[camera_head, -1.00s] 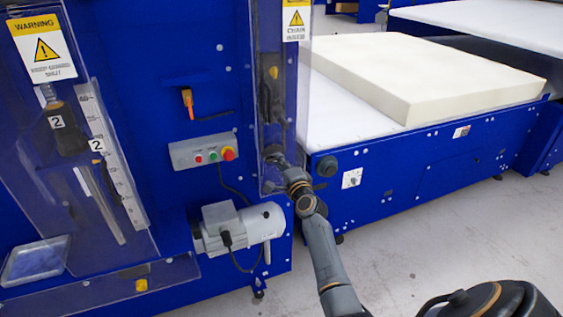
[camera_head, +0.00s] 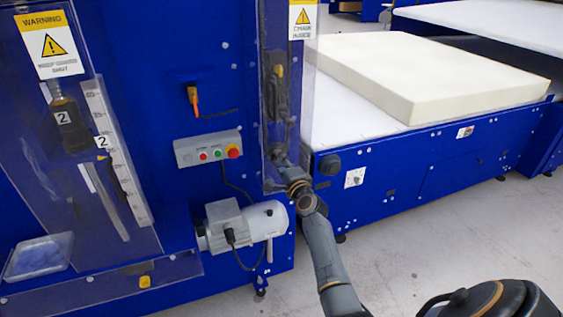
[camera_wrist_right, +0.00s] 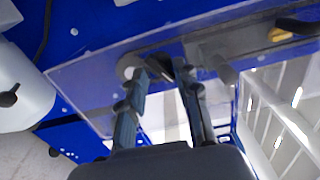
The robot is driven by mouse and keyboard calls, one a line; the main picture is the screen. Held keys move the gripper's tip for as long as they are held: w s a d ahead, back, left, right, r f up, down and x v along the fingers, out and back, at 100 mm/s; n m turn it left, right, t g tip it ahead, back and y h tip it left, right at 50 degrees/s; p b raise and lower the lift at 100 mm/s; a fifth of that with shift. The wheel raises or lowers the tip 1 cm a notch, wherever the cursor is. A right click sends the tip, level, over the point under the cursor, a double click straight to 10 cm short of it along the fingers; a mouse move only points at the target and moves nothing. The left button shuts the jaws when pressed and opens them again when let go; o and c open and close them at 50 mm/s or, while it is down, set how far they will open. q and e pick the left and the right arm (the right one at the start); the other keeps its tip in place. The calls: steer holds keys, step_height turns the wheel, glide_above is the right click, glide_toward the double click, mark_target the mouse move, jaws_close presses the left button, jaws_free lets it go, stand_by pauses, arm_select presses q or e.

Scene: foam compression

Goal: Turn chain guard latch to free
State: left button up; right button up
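The chain guard (camera_head: 270,112) is a clear upright panel on the blue machine, under a yellow and white chain label (camera_head: 302,18). Dark parts and a yellow piece (camera_head: 279,71) show behind or on it. My right gripper (camera_head: 279,152) is at the guard's lower part. In the right wrist view, its two fingers (camera_wrist_right: 158,72) are apart, with a dark piece (camera_wrist_right: 158,64), possibly the latch, at or just beyond the tips. A pale round disc (camera_wrist_right: 129,66) is beside the left fingertip. I cannot tell whether the fingers touch the dark piece. My left gripper is out of view.
A control box (camera_head: 208,149) with a red stop button and a grey motor (camera_head: 245,223) are left of my right arm. A foam block (camera_head: 430,78) lies on the white bed to the right. A clear warning-labelled guard (camera_head: 75,190) is at far left. The floor at right is open.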

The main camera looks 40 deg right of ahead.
steer(key=shift+d, duration=0.15)
steer(key=v, duration=1.2)
steer(key=shift+o, duration=0.4)
steer(key=shift+r, duration=0.1)
